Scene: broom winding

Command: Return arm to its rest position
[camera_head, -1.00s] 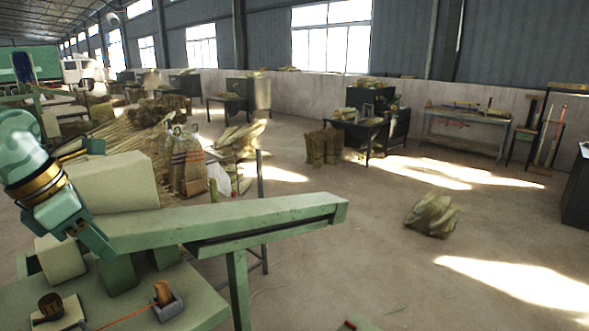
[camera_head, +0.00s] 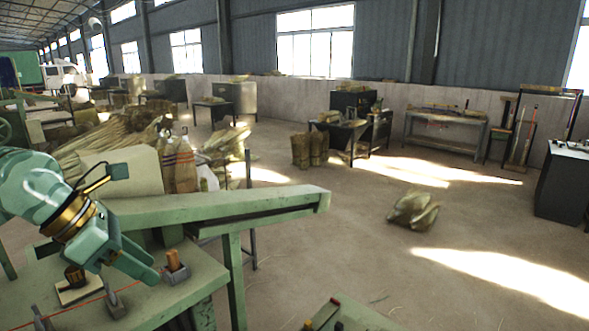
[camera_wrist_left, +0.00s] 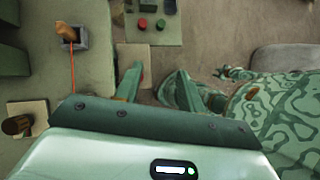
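My left gripper (camera_head: 150,272) comes in from the left, low over the green workbench (camera_head: 205,277). Its two fingers are apart in the left wrist view (camera_wrist_left: 157,80), with nothing held between them. On the bench, a wooden peg (camera_head: 173,260) stands in a grey holder, and it also shows in the left wrist view (camera_wrist_left: 68,33). A dark wooden cylinder (camera_head: 75,276) sits on a pale board to the left of the peg. A red cord (camera_head: 100,297) runs across the bench. My right gripper is not in view.
A long green beam (camera_head: 225,207) spans behind the bench. A small green panel with red and green buttons (camera_wrist_left: 158,22) stands nearby. Straw bundles (camera_head: 110,140) are piled behind. A sack (camera_head: 413,210) lies on the open floor, with tables (camera_head: 445,130) by the wall.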

